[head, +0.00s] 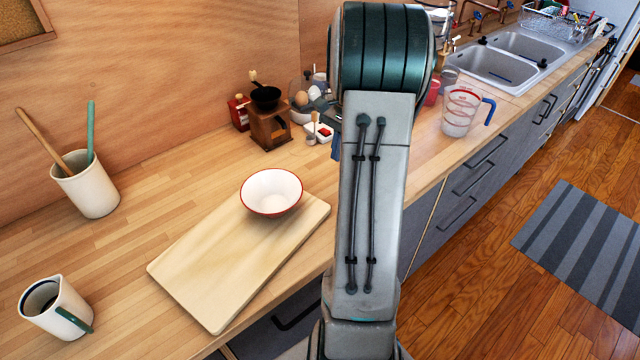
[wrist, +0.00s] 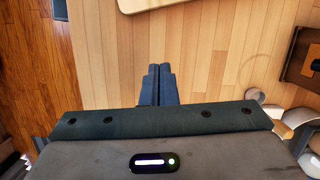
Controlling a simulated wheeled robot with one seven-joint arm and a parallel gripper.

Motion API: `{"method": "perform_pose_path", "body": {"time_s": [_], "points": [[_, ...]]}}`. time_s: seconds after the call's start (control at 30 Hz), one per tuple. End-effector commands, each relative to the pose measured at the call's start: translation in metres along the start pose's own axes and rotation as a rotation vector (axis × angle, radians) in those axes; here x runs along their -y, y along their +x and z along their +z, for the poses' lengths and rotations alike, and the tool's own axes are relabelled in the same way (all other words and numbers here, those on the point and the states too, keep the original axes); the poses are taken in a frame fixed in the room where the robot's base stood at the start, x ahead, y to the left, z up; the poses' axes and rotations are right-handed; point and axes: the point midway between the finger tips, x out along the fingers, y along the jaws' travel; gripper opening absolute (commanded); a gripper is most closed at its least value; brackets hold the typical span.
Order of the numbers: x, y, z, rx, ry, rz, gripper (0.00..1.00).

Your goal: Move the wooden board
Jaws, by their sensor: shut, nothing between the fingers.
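The wooden board (head: 225,265) lies flat on the counter in the head view, near the front edge. A white bowl with a red rim (head: 271,192) stands at its far end. A pale rounded edge at the top of the wrist view looks like the board (wrist: 160,3). My gripper (wrist: 159,70) is shut and empty over bare counter, with its fingertips pointing toward that edge and apart from it. In the head view my arm hides most of the gripper.
A measuring cup (head: 460,112) is right of my arm. The counter between board and grinder is clear.

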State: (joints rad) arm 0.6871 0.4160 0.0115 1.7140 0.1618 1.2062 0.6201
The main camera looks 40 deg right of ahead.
Motion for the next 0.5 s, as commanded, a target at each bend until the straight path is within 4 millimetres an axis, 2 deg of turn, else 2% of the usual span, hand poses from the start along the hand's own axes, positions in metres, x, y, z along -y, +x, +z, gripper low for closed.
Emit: {"method": "perform_pose_path", "body": {"time_s": [0.37, 0.5], "points": [[-0.001, 0.080, 0.002, 0.005, -0.001, 0.004, 0.00], [-0.001, 0.085, 0.021, 0.001, -0.004, 0.001, 0.00]]}}
